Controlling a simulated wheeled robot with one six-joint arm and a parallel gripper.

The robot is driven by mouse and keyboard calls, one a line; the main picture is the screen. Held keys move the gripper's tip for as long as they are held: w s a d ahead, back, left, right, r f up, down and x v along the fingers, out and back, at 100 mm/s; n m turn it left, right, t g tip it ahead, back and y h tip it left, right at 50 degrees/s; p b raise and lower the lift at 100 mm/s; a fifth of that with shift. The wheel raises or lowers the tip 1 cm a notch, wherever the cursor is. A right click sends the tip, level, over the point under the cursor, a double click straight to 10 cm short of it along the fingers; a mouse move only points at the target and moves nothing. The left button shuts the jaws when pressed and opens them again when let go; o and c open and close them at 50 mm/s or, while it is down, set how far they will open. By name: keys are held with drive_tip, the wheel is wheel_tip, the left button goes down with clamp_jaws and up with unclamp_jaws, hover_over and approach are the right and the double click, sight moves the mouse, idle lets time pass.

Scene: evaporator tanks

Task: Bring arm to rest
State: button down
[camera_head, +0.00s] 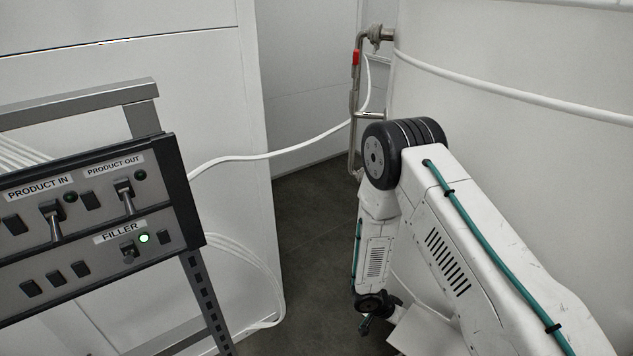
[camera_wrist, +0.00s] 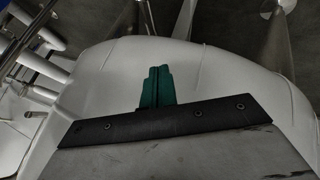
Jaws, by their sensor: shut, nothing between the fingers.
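My arm (camera_head: 470,230) reaches in from the lower right in the head view. It rises to a black elbow joint (camera_head: 403,150) and folds down to the forearm (camera_head: 377,255). My gripper hangs low at the forearm's end, small and dark in the head view, so its fingers are hard to make out there. In the wrist view my gripper (camera_wrist: 157,72) shows as two green fingers close together above a black bar. It is shut and empty. White curved surfaces lie behind the fingers.
A control panel (camera_head: 75,245) with switches stands at the left; its FILLER light (camera_head: 144,238) is lit green. A white tank (camera_head: 520,60) is behind my arm at the right. A pipe with a red-marked valve (camera_head: 355,58) runs beside it. Dark floor (camera_head: 312,240) is open between.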

wheel_tip(320, 180, up, 34)
drive_tip(key=n, duration=0.2)
drive_tip(key=s+d+r+n+y, duration=0.2)
drive_tip(key=s+d+r+y, duration=0.1)
drive_tip(key=s+r, duration=0.95)
drive_tip(key=s+a+r+n+t+y, duration=0.1)
drive_tip(key=s+r+n+y, duration=0.3)
drive_tip(key=s+r, duration=0.4)
drive_tip(key=s+a, duration=0.1)
drive_tip(key=s, duration=0.4)
drive_tip(key=shift+n+y, duration=0.3)
drive_tip(key=shift+n, duration=0.1)
drive_tip(key=shift+a, duration=0.1)
